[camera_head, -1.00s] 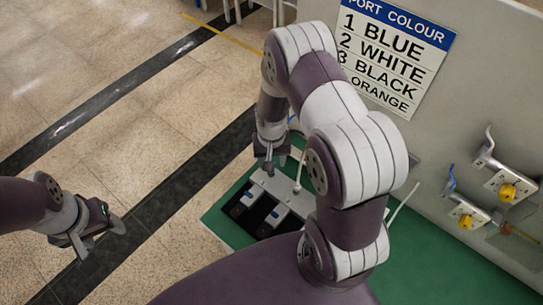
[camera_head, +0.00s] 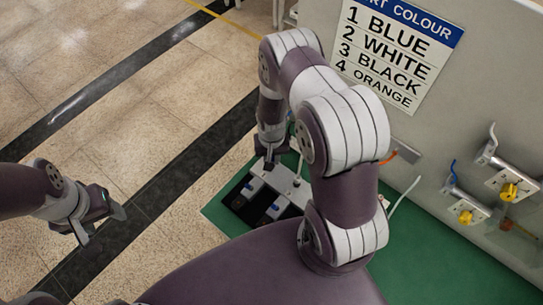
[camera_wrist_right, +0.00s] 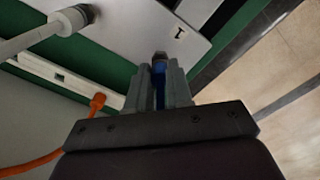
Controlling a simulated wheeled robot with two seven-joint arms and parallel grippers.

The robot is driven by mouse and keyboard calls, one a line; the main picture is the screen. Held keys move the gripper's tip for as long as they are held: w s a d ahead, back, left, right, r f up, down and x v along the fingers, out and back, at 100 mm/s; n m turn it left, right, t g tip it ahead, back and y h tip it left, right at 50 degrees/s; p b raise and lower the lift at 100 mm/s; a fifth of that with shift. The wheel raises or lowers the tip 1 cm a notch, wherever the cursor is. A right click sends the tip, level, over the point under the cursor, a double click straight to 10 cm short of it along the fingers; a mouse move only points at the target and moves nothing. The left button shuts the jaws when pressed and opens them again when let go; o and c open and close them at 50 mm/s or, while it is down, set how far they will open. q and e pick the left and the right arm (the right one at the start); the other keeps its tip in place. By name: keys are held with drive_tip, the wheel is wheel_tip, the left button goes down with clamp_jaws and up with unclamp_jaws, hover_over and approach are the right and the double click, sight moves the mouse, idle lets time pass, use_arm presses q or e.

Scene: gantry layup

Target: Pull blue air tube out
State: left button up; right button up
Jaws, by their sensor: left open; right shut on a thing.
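My right gripper (camera_wrist_right: 162,85) is shut on a blue air tube (camera_wrist_right: 158,88), which shows as a narrow strip between the fingers in the right wrist view. A dark collar sits at the fingertips; I cannot tell whether the tube is still seated in a port. In the head view my right gripper (camera_head: 270,160) is over the white port block (camera_head: 287,182), and the arm hides much around it. The block also shows in the wrist view (camera_wrist_right: 185,22). My left gripper (camera_head: 102,226) is open and empty over the floor at left.
A white tube with its fitting (camera_wrist_right: 68,22) and an orange tube (camera_wrist_right: 97,102) are close to my right gripper. A green mat (camera_head: 425,245) lies under the block. Yellow-knobbed valves (camera_head: 508,191) are on the wall panel at right, below the port colour sign (camera_head: 395,50).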

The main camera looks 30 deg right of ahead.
clamp_jaws()
drive_tip(key=shift+w+r, duration=0.1)
drive_tip(key=shift+w, duration=0.05)
drive_tip(key=shift+r, duration=0.1)
drive_tip(key=shift+r+p, duration=1.25)
drive_tip(key=shift+r, duration=0.05)
drive_tip(key=shift+r+p, duration=1.5)
drive_tip(key=shift+r, duration=0.3)
